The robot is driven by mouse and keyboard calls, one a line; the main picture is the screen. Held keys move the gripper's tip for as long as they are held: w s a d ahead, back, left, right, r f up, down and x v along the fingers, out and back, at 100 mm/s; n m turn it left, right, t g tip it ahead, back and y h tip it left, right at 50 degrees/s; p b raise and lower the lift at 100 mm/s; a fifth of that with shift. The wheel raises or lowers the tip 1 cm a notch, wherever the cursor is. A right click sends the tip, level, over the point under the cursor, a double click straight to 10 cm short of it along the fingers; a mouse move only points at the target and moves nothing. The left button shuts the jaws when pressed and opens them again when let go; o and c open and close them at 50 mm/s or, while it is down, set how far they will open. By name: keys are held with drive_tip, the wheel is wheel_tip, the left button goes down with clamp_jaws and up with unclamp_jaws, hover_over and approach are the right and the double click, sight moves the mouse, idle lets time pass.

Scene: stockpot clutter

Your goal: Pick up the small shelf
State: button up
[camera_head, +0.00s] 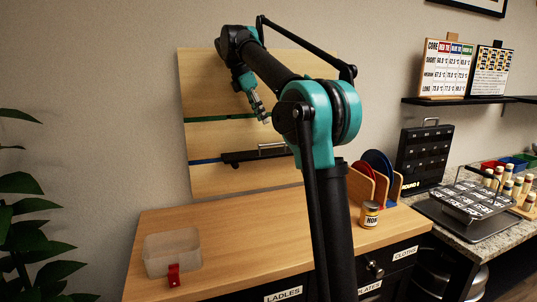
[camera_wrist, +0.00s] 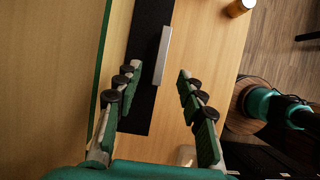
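The small shelf (camera_head: 240,157) is a black, narrow ledge with a metal bar handle, mounted on the upright wooden panel (camera_head: 220,80) at its blue stripe. In the wrist view the shelf (camera_wrist: 140,110) is a black band, with the silver handle (camera_wrist: 162,55) ahead of the fingertips. My gripper (camera_head: 264,115) is above the shelf's right part in the head view. In the wrist view my gripper (camera_wrist: 157,76) is open, its two green fingers apart, with nothing held. The handle lies between the finger lines; contact does not show.
A clear bin (camera_head: 172,252) with a red clip and a labelled jar (camera_head: 370,213) stand on the wooden counter (camera_head: 240,235). Round boards in a wooden rack (camera_head: 362,188) stand behind the jar. The counter's middle left is bare. A plant (camera_head: 30,215) is at far left.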

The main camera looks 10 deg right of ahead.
hover_over(273, 144)
drive_tip(key=w+a, duration=0.1)
drive_tip(key=a, duration=0.1)
drive_tip(key=f, duration=0.5)
drive_tip(key=shift+d+f, duration=0.2)
drive_tip(key=shift+f, duration=0.2)
drive_tip(key=shift+s+a+x, duration=0.1)
drive_tip(key=shift+a+x, duration=0.05)
drive_tip(key=shift+x, duration=1.2)
drive_tip(key=shift+s+a+x, duration=0.15)
drive_tip(key=shift+x, duration=1.2)
drive_tip(key=shift+f, duration=0.15)
clamp_jaws()
